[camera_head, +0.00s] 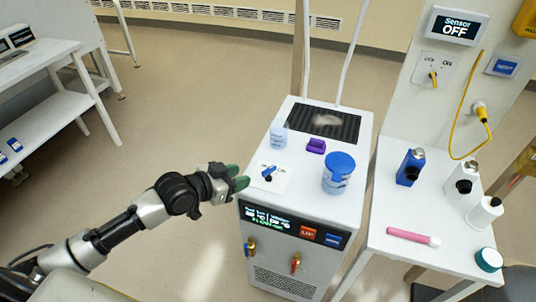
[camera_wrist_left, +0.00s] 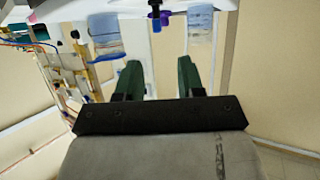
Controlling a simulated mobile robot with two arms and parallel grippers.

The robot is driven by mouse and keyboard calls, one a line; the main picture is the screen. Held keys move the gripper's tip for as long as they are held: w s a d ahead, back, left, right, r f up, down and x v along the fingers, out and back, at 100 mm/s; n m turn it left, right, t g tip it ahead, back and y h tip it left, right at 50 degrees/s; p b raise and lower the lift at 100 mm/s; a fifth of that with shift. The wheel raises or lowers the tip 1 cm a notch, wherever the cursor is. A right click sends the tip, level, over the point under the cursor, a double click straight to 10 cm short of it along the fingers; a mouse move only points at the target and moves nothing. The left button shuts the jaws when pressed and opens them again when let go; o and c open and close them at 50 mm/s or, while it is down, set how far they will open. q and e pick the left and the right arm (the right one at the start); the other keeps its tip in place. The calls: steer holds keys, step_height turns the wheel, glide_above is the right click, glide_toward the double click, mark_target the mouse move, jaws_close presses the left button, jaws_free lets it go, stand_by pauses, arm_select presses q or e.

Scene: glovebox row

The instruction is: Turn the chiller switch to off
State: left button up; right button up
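The chiller (camera_head: 295,248) is a white cabinet with a dark display on its front edge. Its switch (camera_head: 268,173) is a small blue-black knob on a white label plate on the top, near the left front. The knob also shows at the top of the left wrist view (camera_wrist_left: 155,22). My left gripper (camera_head: 241,178), with green fingertips, is just left of the switch and apart from it. In the left wrist view its two fingers (camera_wrist_left: 159,80) are spread with nothing between them. The label's lettering is too small to read. My right gripper is not in view.
On the chiller top are a blue-lidded jar (camera_head: 338,174), a clear beaker (camera_head: 279,136), a purple block (camera_head: 316,146) and a dark grille (camera_head: 323,122). A white table (camera_head: 440,250) with bottles stands right, under a "Sensor OFF" panel (camera_head: 457,26). A white shelf (camera_head: 55,110) stands left. Floor between is clear.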

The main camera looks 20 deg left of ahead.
mark_target(268, 169)
arm_select(q)
steer(key=x, duration=0.5)
steer(key=shift+s+d+r+p, duration=0.1)
steer(key=shift+d+r+p, duration=0.1)
steer(key=shift+d+p, duration=0.1)
steer(key=x, duration=0.4)
steer(key=shift+a+f, duration=0.1)
steer(key=shift+w+d+f, duration=0.25)
steer(key=shift+w+d, duration=0.05)
steer(key=shift+w, duration=0.2)
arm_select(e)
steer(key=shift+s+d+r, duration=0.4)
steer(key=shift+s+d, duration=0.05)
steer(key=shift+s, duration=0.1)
arm_select(q)
jaws_close()
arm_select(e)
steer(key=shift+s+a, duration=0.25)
